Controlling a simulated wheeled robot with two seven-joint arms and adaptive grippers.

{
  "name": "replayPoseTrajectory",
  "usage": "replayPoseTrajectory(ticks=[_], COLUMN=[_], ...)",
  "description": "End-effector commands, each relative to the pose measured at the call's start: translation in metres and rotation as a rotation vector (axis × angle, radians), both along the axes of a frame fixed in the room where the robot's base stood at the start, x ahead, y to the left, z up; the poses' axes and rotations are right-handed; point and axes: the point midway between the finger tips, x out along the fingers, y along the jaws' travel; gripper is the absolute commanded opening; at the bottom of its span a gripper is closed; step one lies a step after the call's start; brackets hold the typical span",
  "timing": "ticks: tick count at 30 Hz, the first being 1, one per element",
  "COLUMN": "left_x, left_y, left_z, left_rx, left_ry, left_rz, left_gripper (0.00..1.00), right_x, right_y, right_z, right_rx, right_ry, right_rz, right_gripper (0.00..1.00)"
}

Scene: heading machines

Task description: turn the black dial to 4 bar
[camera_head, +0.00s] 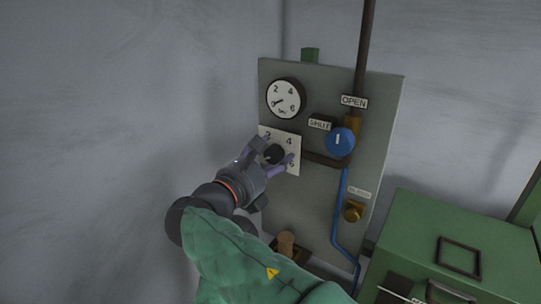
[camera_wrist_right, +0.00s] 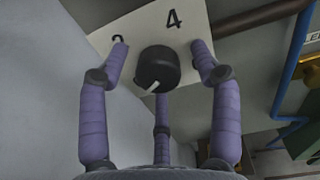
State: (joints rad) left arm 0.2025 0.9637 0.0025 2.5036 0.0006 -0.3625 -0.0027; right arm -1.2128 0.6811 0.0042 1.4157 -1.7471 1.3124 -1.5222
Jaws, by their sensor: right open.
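The black dial (camera_head: 274,154) sits on a white scale plate (camera_head: 296,148) on a grey panel. In the wrist view the dial (camera_wrist_right: 160,62) has a white pointer mark turned down and slightly left, away from the 2 and the 4 (camera_wrist_right: 174,19). My right gripper (camera_head: 277,150) is open in front of the dial, with purple fingers on either side of it and a third below. The wrist view shows gaps between the side fingers and the dial. Some of the scale is hidden behind the gripper. My left gripper is not in view.
A round gauge (camera_head: 285,98) hangs above the dial, its needle towards the lower left. A blue knob (camera_head: 340,141) by an OPEN label, a brown pipe (camera_head: 363,45) and a brass fitting (camera_head: 353,211) lie to the right. A green cabinet (camera_head: 462,230) stands lower right.

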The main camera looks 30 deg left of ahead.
Motion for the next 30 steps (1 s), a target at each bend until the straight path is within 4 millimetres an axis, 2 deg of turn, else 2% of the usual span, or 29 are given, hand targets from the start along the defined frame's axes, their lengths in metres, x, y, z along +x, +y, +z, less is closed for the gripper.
replayPoseTrajectory(ticks=[5,11,12,22,30], left_x=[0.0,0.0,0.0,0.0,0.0], left_y=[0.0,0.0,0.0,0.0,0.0], left_z=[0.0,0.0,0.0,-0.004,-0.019], left_rx=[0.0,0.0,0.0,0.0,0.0], left_ry=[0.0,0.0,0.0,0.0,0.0], left_rz=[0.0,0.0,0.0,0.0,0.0], left_gripper=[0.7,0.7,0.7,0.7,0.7], right_x=[0.0,0.0,0.0,0.0,0.0], right_y=[0.0,0.0,0.0,0.0,0.0], right_z=[-0.001,0.0,0.0,-0.001,-0.004], right_rx=[0.0,0.0,0.0,0.024,0.162], right_ry=[0.0,0.0,0.0,-0.001,-0.012], right_rz=[0.0,0.0,0.0,-0.001,0.0], right_gripper=[0.64,0.1,0.08,0.08,0.08])
